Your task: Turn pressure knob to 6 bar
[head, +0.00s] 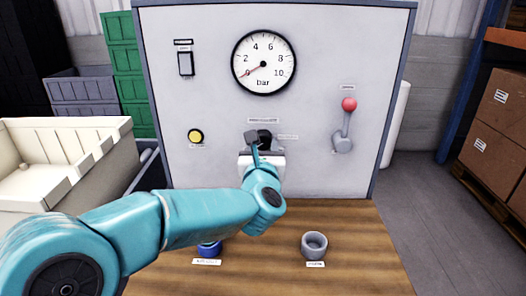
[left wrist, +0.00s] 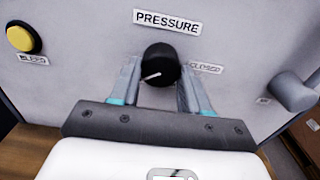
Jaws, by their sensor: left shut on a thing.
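The black pressure knob (left wrist: 161,64) sits on the panel under the PRESSURE label (left wrist: 167,21) in the left wrist view. Its white pointer mark slants to the lower left. My left gripper (left wrist: 158,82) has one finger on each side of the knob and is shut on it. In the head view the knob (head: 266,134) is partly hidden behind my left gripper (head: 262,143). The round gauge (head: 263,63) above reads in bar, and its red needle points at about 0. My right gripper is not in view.
A yellow button (head: 195,136) is left of the knob, and a lever with a red ball (head: 349,104) is to the right. A black switch (head: 185,64) is at the upper left. A blue holder (head: 209,250) and a grey cup (head: 314,245) stand on the wooden bench (head: 360,235).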

